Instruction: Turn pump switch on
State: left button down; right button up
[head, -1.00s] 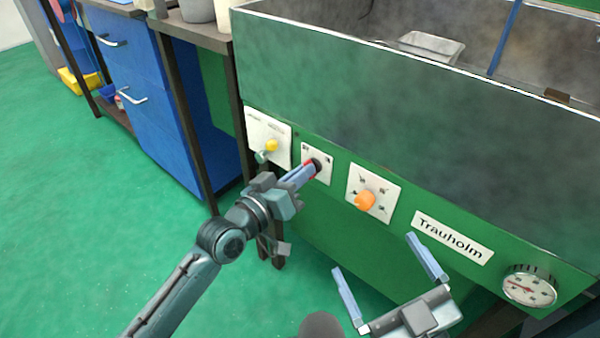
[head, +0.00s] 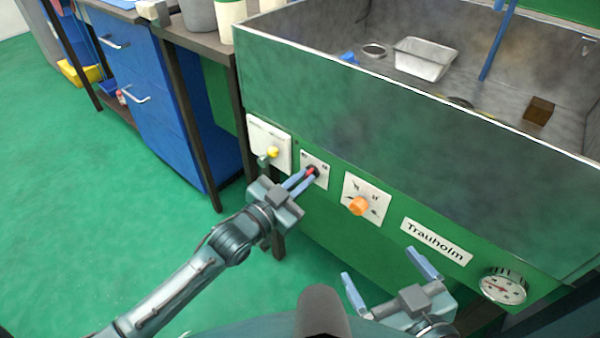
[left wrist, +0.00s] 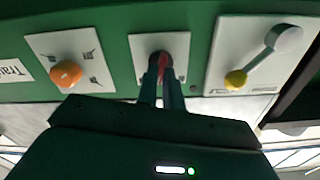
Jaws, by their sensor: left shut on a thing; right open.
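A small black-and-red switch (head: 312,171) sits on a white plate (head: 321,181) on the green front panel of the tank. My left gripper (head: 305,178) is shut on this switch, with one finger on each side of its red handle. The left wrist view also shows the red handle (left wrist: 164,62) between the fingers, in front of the plate (left wrist: 139,46). The fingers hide part of the switch, and the plate's labels are too small to read. My right gripper (head: 378,262) is open and empty in front of the panel, below the Trauholm label.
A yellow-tipped lever (head: 272,152) is on the plate left of the switch. An orange knob (head: 358,206) is to its right, then a Trauholm label (head: 437,241) and a round gauge (head: 503,286). A metal tray (head: 425,59) lies in the tank.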

pick_arm(q)
jog(key=m+p, duration=0.1)
jog(key=m, duration=0.1)
jog(key=shift+m, duration=0.3)
pick_arm(e)
jog(key=shift+s+d+r+g, duration=0.15)
jog(key=shift+s+r+g, duration=0.15)
jog(key=shift+g, duration=0.1)
jog(key=shift+r, duration=0.1)
pick_arm(q)
jog(key=c, duration=1.5)
grip_release()
jog(key=shift+c, duration=0.2)
pick_arm(e)
jog(key=shift+m, duration=0.3)
pick_arm(q)
jog(key=p+v, duration=0.2)
jog(key=v, duration=1.1)
pick_arm(e)
jog(key=r, duration=0.1)
jog(key=d+r, duration=0.1)
jog(key=shift+s+r+m+t+h, duration=0.25)
jog(key=shift+r+m+t+h, duration=0.05)
jog(key=shift+r+m+h, duration=0.1)
